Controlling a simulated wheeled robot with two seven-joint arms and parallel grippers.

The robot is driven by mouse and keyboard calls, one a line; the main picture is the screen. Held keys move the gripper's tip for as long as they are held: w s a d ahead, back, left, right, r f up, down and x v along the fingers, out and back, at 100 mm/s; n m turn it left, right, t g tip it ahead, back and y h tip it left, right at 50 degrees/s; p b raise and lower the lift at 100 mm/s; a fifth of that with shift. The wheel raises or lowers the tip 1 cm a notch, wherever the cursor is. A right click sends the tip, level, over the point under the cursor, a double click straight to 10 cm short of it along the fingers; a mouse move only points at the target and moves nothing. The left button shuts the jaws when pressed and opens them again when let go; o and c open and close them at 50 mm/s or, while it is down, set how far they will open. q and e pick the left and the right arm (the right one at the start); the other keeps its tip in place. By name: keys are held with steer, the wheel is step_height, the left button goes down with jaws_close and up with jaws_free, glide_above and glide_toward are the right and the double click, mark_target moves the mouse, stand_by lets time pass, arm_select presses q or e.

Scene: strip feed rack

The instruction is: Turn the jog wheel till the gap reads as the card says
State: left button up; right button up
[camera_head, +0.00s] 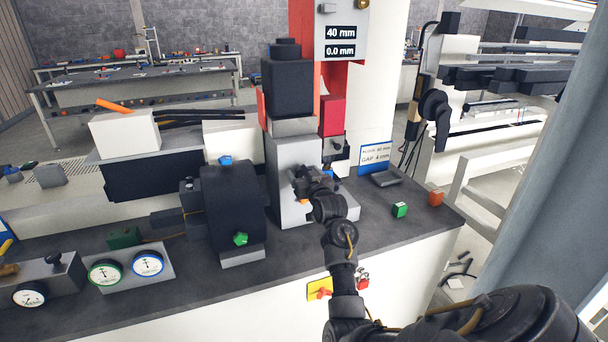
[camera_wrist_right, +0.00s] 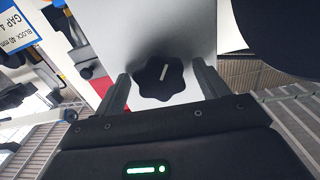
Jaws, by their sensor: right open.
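The jog wheel (camera_wrist_right: 160,78) is a black lobed knob with a white pointer line on a pale grey panel in the right wrist view. My right gripper (camera_head: 310,180) is open, with one finger on each side of the wheel; whether either finger touches it I cannot tell. In the head view the gripper hides the wheel against the grey machine column. The card (camera_head: 375,158) stands behind it and reads block 40 mm, gap 4 mm; it shows partly in the right wrist view (camera_wrist_right: 15,30). The display (camera_head: 341,40) reads 40 mm above and 0.0 mm below. My left gripper is out of view.
A black motor-like housing (camera_head: 232,205) stands left of the column. Dial gauges (camera_head: 105,272) sit at the bench's front left. A red switch on a yellow plate (camera_head: 320,289) is on the bench front.

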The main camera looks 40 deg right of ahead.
steer(key=c, duration=1)
steer(key=shift+o, duration=0.2)
steer(key=m+p, duration=0.3)
steer(key=shift+r+m, duration=0.15)
steer(key=shift+m, duration=0.25)
steer(key=m+p, duration=0.1)
steer(key=m, duration=0.2)
steer(key=shift+p, duration=0.4)
steer(key=shift+d+m+p, duration=0.1)
steer(key=shift+m+p, duration=0.5)
steer(key=shift+m, duration=0.8)
